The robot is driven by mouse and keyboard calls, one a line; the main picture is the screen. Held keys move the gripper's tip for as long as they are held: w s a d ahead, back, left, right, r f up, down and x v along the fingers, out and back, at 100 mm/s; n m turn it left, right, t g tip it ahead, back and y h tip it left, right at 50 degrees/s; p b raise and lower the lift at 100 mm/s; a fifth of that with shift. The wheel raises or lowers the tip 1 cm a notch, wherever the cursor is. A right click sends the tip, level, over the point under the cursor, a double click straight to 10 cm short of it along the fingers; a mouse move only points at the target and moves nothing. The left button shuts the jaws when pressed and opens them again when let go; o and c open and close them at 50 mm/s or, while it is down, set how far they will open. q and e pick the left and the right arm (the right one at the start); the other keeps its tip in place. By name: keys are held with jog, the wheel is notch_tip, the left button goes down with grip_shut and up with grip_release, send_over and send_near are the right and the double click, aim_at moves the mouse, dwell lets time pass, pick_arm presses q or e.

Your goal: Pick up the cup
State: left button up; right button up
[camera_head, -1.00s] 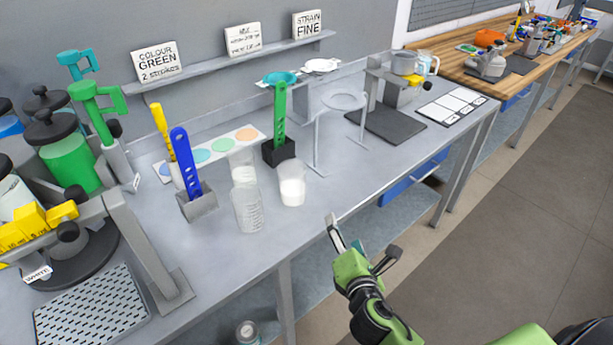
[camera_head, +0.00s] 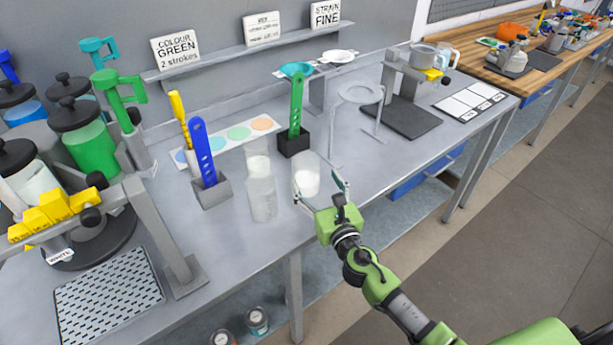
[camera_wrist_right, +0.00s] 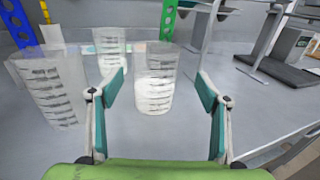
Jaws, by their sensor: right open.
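A clear cup with white content (camera_head: 306,178) stands upright on the grey bench near its front edge. It also shows in the right wrist view (camera_wrist_right: 154,82), ahead of and between my right fingers. My right gripper (camera_head: 319,187) is open, its fingers pointing at this cup from the front, one to each side. A third cup (camera_head: 258,163) stands behind that one. My left gripper is not in view.
A blue tool in a grey holder (camera_head: 212,192) stands left of the cups, and a green tool in a black block (camera_head: 294,143) behind them. A ring stand (camera_head: 360,94) is to the right. Bench space right of the cups is clear.

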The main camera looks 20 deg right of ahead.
aim_at(303, 163)
jog(key=shift+w+a+f, duration=0.15)
jog(key=shift+w, duration=0.85)
jog(key=shift+w+a+f, duration=0.1)
jog(key=shift+w+a, duration=0.1)
jog(key=shift+w, duration=0.75)
jog(key=shift+w+a+f, duration=0.15)
jog(key=shift+w, duration=0.85)
jog(key=shift+s, duration=0.1)
jog(key=c, duration=1.4)
